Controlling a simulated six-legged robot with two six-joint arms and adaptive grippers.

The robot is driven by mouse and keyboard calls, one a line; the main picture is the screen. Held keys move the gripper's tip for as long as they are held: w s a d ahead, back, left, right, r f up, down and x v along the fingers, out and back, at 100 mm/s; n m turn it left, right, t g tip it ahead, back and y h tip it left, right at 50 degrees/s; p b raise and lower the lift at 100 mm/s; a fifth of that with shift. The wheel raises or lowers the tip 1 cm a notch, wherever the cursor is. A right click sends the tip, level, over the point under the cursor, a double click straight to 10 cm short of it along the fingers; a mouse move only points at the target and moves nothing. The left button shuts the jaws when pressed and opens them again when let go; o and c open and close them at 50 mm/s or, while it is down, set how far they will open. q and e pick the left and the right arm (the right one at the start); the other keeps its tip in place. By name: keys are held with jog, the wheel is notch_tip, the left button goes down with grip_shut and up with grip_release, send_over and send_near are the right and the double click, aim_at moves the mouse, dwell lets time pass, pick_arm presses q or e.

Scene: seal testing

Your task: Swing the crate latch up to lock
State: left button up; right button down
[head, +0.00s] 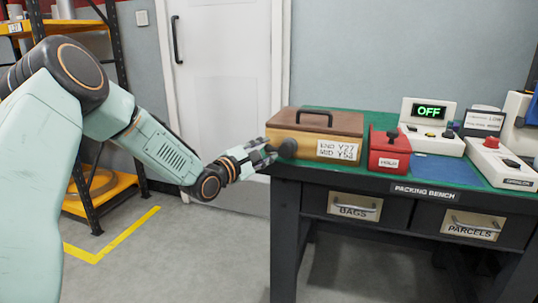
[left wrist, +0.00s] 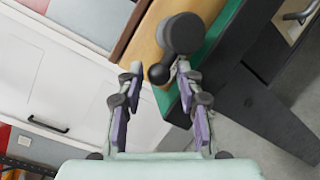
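The crate is a tan wooden box (head: 303,141) with a brown lid (head: 325,122) and a dark handle, at the left end of the packing bench. A dark round latch pivot (head: 287,148) is on its front left; in the left wrist view the disc (left wrist: 182,33) shows large, with a black ball knob (left wrist: 158,75) beside it. My left gripper (head: 268,152) is at the crate's front left corner. In the left wrist view its fingers (left wrist: 158,72) are apart, with the knob between the tips; I cannot tell whether they touch it. My right gripper is not in view.
The green-topped bench (head: 380,115) holds a red block (head: 388,160), a white box with an OFF display (head: 430,125) and a blue mat (head: 445,170). Drawers (head: 355,208) are below. A shelf rack (head: 95,180) stands at left and a white door (head: 220,80) behind.

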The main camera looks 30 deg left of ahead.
pick_arm(q)
jog(key=shift+w+d+b, duration=0.1)
jog(key=shift+w+b, duration=0.2)
jog(key=shift+w, duration=0.85)
jog(key=shift+c, duration=0.2)
grip_shut()
